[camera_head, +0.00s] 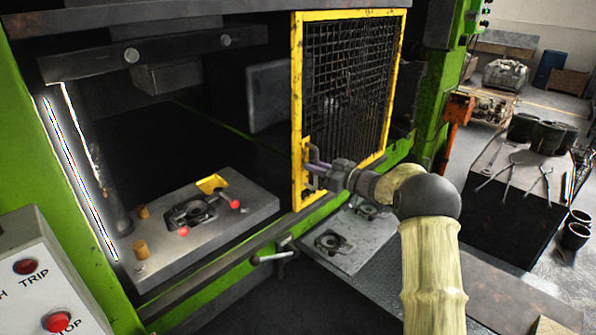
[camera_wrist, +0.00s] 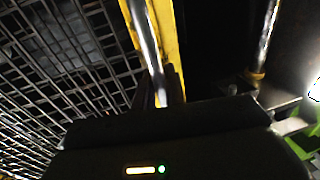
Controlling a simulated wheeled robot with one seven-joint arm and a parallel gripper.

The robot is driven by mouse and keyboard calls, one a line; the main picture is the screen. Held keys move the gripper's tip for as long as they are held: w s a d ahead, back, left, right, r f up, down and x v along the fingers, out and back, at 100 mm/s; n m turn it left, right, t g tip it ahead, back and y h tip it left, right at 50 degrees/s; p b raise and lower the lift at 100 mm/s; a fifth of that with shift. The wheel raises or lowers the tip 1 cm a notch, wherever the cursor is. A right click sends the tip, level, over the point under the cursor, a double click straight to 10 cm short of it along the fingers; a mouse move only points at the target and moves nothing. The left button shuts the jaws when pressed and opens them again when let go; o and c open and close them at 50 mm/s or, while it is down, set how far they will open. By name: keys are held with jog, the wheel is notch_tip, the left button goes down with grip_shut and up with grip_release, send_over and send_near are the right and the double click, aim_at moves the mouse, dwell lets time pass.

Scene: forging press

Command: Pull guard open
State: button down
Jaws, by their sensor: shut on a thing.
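The guard (camera_head: 348,85) is a yellow frame filled with dark wire mesh, standing in front of the right part of the press opening. The left part of the opening is uncovered. My gripper (camera_head: 318,168) is at the lower left of the guard, shut on the guard's upright bar handle (camera_head: 309,160). In the wrist view the handle (camera_wrist: 146,40) runs down to my gripper, with the yellow frame (camera_wrist: 166,30) behind it and mesh (camera_wrist: 65,70) to the left. The fingertips are mostly hidden there.
Inside the opening is a die block (camera_head: 215,222) with red-knobbed parts. A grey plate (camera_head: 350,240) lies below the guard. A control box (camera_head: 45,285) stands at lower left. A dark bench (camera_head: 520,190) with tongs stands at right.

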jog(key=shift+w+d+f, duration=0.1)
jog(key=shift+d+f, duration=0.1)
jog(key=shift+d, duration=0.1)
jog(key=shift+a+r, duration=0.1)
jog(key=shift+a, duration=0.05)
jog(key=c, duration=1.5)
grip_release()
jog(key=shift+s, duration=0.2)
jog(key=shift+c, duration=0.2)
jog(key=shift+s+a, duration=0.1)
jog(key=shift+a, duration=0.3)
jog(key=b+v, duration=0.6)
jog(key=v, duration=1.1)
jog(key=shift+d+b, duration=0.25)
jog(key=shift+b, duration=0.05)
